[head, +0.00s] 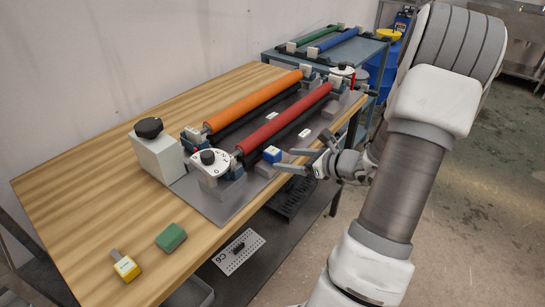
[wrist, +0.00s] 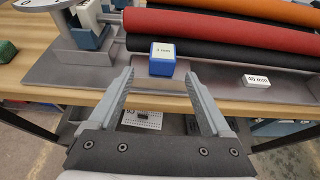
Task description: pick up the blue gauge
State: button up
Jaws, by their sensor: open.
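The blue gauge (head: 272,154) is a small blue block with a white labelled top. My gripper (head: 285,159) is open and empty, reaching in from the right. In the wrist view my gripper (wrist: 158,78) has its two fingers spread, with the block slightly beyond the tips. The far sides of the gauge are hidden.
The red roller (head: 285,118) and orange roller (head: 254,101) lie behind the gauge. A white dial (head: 208,161) stands to its left. A white block (wrist: 256,80) lies to the right in the wrist view.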

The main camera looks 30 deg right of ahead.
aim_at(278, 153)
jog(key=shift+w+r+b+x, duration=0.1)
jog(key=shift+r+x, duration=0.1)
jog(key=shift+x, duration=0.8)
jog(key=shift+w+r+b+x, duration=0.1)
jog(key=shift+r+b+x, duration=0.1)
jog(key=shift+x, duration=0.75)
jog(key=shift+w+r+b+x, duration=0.1)
jog(key=shift+r+x, duration=0.05)
jog(key=shift+x, duration=0.85)
jog(key=shift+s, duration=0.1)
grip_shut()
